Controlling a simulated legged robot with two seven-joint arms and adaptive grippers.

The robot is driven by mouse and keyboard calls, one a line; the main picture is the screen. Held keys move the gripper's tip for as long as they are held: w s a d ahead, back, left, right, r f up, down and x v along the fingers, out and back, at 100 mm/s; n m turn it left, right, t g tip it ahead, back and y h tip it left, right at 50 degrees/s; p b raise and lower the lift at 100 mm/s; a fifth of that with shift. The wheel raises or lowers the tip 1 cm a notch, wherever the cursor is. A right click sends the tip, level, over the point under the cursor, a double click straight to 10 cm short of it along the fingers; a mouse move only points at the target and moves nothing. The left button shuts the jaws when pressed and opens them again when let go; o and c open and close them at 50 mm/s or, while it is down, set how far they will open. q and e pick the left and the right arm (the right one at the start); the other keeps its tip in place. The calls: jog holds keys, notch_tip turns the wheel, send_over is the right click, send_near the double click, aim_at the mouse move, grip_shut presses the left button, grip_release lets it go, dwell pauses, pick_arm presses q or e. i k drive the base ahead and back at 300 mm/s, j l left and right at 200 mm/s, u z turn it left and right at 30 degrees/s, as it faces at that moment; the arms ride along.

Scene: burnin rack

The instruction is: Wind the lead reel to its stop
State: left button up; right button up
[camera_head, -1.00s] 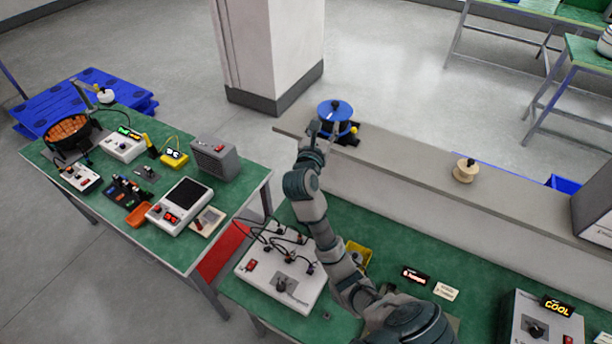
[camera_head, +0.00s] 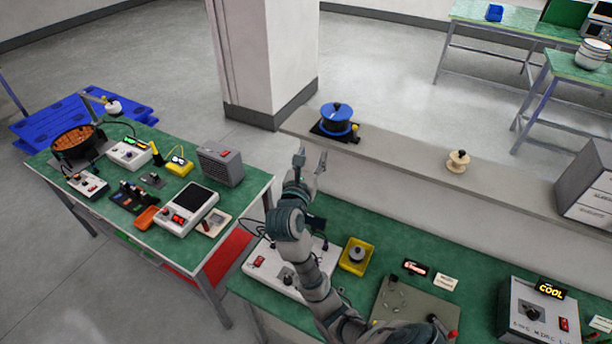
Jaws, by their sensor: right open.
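The lead reel (camera_head: 337,117) is a blue drum with a dark knob on top. It stands on a black base at the left end of the grey shelf, with a small yellow part at its right side. My right gripper (camera_head: 311,156) is open and empty, its fingers pointing up. It is below and to the left of the reel in the picture, apart from it, in front of the shelf. My left gripper is not in view.
The grey shelf (camera_head: 400,163) also carries a small wooden spool (camera_head: 458,161). Below it, the green bench holds a white switch box (camera_head: 262,262), a yellow tray (camera_head: 356,257) and a grey COOL box (camera_head: 532,318). A left green table (camera_head: 97,185) holds several instruments. Shelf space between reel and spool is clear.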

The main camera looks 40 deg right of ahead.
aim_at(335, 116)
jog(key=i+j+z, duration=0.75)
jog(key=i, duration=0.25)
